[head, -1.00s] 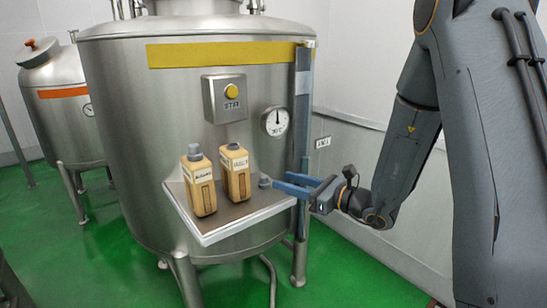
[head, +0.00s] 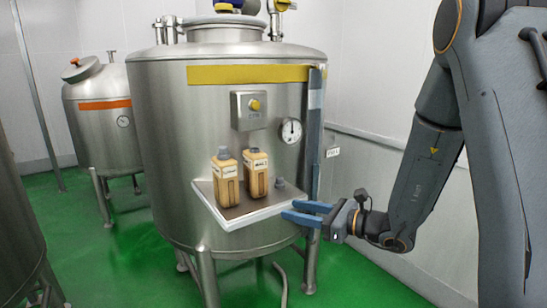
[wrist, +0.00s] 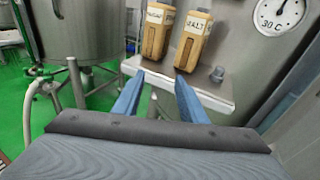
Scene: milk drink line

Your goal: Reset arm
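My gripper (head: 288,209) is open and empty beside the right edge of the metal shelf (head: 236,221) on the big tank. Its two blue fingers point left toward the shelf, with a clear gap between them. The wrist view also shows my gripper (wrist: 160,80) with its fingers apart and nothing between them. Two tan bottles with labels, the left one (head: 226,189) and the right one (head: 256,174), stand upright on the shelf. A small grey cap-like piece (head: 280,184) sits on the shelf to their right, just beyond my fingertips.
The large steel tank (head: 165,130) carries a control box (head: 248,120) with a yellow button, a round gauge (head: 291,131) and a blue-grey vertical strip (head: 315,130). A smaller tank (head: 95,150) stands behind at left. Green floor (head: 120,270) is open in front.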

